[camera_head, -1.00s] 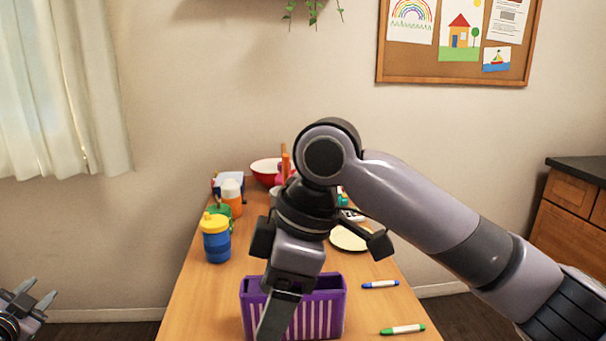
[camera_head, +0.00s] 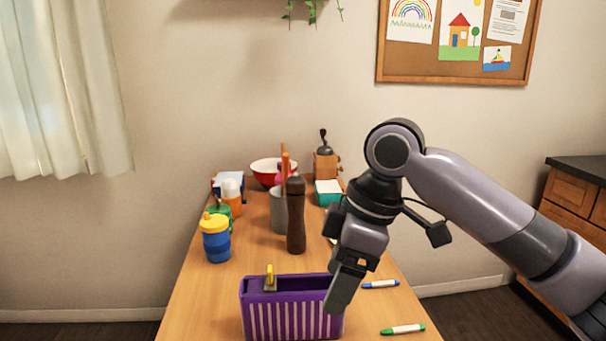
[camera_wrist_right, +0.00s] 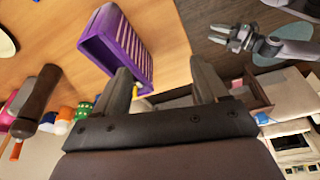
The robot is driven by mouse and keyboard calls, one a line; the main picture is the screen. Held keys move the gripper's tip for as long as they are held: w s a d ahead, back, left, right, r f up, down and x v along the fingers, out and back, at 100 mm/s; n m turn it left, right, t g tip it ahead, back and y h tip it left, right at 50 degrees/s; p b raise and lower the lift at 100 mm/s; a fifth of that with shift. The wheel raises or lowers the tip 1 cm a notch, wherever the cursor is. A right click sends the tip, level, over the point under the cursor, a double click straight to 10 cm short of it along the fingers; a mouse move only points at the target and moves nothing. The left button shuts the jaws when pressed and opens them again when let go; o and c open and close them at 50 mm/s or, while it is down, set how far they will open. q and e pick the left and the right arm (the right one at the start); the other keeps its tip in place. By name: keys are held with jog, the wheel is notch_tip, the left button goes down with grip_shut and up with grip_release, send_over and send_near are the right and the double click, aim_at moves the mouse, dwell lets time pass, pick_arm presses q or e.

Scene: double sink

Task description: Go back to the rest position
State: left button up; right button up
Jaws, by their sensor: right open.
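My right gripper (camera_head: 345,285) is above the right end of the purple slotted basket (camera_head: 262,318) in the head view, pointing down. In the right wrist view its two fingers (camera_wrist_right: 160,80) are apart with nothing between them. The basket (camera_wrist_right: 92,45) lies beyond the left finger there. A small yellow-topped thing (camera_head: 269,276) stands in the left part of the basket. My left gripper is out of the head view; it shows at the upper right of the right wrist view (camera_wrist_right: 230,36), with its fingers apart and empty, away from the table.
A blue marker (camera_head: 380,284) and a green marker (camera_head: 402,329) lie right of the basket. A dark brown mill (camera_head: 296,218), a blue cup with yellow lid (camera_head: 216,240), a red bowl (camera_head: 266,168) and a grinder (camera_head: 325,160) stand farther back.

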jog(key=w+d+f+m+t+h, duration=0.15)
jog(key=d+m, duration=0.25)
jog(key=d, duration=1.2)
jog(key=w+d+m+h, duration=0.1)
jog(key=w+d+m, duration=0.15)
jog(key=d, duration=1.25)
notch_tip(320, 180, down, 20)
jog(key=d+m+t, duration=0.1)
jog(key=m+t, duration=0.1)
jog(key=t, duration=0.1)
jog(key=s+d+f+n+t, duration=0.1)
jog(key=s+f+t, duration=0.2)
jog(key=s+f, duration=0.85)
jog(key=s+a+f+n+t, duration=0.1)
jog(key=s+a+f+n, duration=0.1)
jog(key=s, duration=0.7)
jog(key=s+a+f+m+t+y+p, duration=0.1)
jog(key=a+m, duration=0.7)
jog(key=a, duration=0.7)
jog(key=shift+a+t, duration=0.35)
